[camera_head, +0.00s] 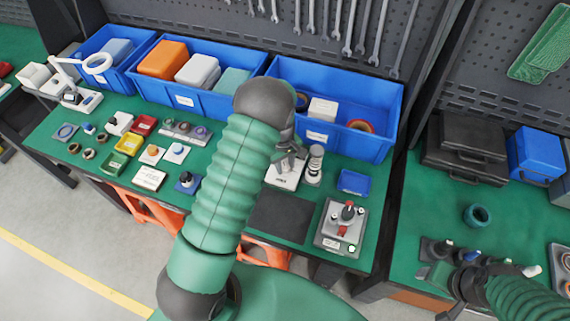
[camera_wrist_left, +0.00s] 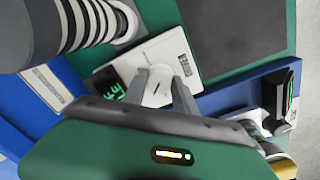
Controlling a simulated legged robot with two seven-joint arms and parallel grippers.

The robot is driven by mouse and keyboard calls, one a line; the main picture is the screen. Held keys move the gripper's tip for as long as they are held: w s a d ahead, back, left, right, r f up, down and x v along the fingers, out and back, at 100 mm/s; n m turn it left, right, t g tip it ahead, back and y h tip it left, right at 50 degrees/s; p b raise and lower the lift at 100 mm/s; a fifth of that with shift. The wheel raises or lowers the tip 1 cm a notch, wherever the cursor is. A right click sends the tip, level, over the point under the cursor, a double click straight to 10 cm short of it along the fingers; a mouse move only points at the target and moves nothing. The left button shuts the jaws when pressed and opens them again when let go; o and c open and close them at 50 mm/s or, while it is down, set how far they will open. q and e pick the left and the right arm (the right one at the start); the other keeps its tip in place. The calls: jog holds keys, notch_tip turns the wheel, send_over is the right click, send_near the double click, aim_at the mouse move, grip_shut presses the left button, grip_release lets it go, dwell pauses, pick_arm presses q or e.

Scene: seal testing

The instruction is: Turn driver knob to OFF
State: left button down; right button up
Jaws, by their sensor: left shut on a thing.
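The driver unit is a white box (camera_head: 283,177) at the back of the green bench. In the left wrist view the white driver (camera_wrist_left: 188,60) shows a small grey display and a dark panel with green digits. Its round white knob (camera_wrist_left: 158,88) has a short dark mark on its face. My left gripper (camera_wrist_left: 163,91) has a finger on either side of the knob and is shut on it. In the head view my left gripper (camera_head: 292,152) is over the driver and hides the knob. My right gripper (camera_head: 437,275) is low over the right bench; its fingers are unclear.
A ribbed cylinder (camera_head: 314,166) stands close beside the driver. Blue bins (camera_head: 338,108) line the back. A grey unit with a red-topped knob (camera_head: 347,212) stands front right, beside a dark mat (camera_head: 281,217). Several small parts cover the bench's left side.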

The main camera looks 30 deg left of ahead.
aim_at(283, 166)
pick_arm(q)
jog(key=c, duration=1.3)
grip_release()
jog(key=shift+w+a+r, duration=0.1)
jog(key=shift+w+r, duration=0.1)
jog(key=shift+w, duration=0.1)
jog(key=o, duration=0.3)
jog(key=shift+s+f, duration=0.1)
jog(key=shift+s, duration=0.05)
notch_tip(283, 166, up, 17)
jog(key=b, duration=0.1)
jog(key=shift+s+f, duration=0.15)
jog(key=shift+s, duration=0.15)
jog(key=shift+a, duration=0.1)
